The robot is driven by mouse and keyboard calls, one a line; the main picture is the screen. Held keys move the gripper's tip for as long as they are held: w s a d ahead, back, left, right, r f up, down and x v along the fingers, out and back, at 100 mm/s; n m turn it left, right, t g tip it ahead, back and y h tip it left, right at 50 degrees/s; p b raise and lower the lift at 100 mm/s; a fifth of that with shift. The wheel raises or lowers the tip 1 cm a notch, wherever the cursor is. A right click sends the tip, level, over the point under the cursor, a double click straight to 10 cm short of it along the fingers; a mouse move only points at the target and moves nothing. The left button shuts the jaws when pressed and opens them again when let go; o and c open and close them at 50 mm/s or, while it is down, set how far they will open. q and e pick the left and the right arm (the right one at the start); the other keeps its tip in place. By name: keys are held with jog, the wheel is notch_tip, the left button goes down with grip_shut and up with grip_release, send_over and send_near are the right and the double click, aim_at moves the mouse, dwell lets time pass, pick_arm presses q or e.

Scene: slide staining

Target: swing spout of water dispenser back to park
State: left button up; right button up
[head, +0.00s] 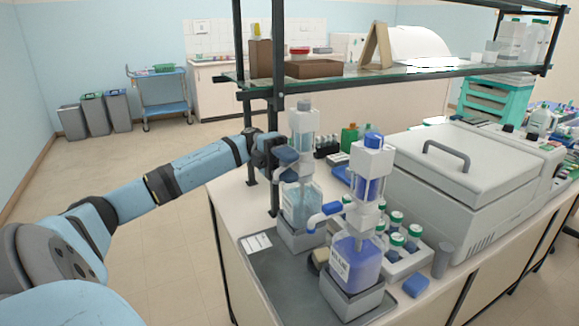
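The likely water dispenser is the rear bottle (301,203) of clear, pale blue liquid, with a tall clear and white pump head (303,118). It stands upright on a grey base. My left gripper (278,156) is at the left side of its pump head, where a blue-tipped spout (288,176) shows just below the fingers. The fingers overlap this area, so I cannot tell whether they touch the spout or are open. A second dispenser (355,262) with blue-violet liquid stands in front, its blue-tipped spout (325,213) pointing left. My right gripper is not in view.
A grey tray (262,272) lies under the dispensers. A rack of green-capped bottles (405,262) stands right of the front dispenser, with a large grey lidded machine (455,185) behind. A dark shelf post (277,100) rises close behind my gripper. Open floor lies left of the bench.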

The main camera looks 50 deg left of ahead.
pick_arm(q)
jog(key=shift+o, duration=0.8)
jog(key=w+a, duration=0.1)
jog(key=a, duration=0.6)
jog(key=shift+a+b, duration=0.25)
jog(key=shift+b, duration=0.1)
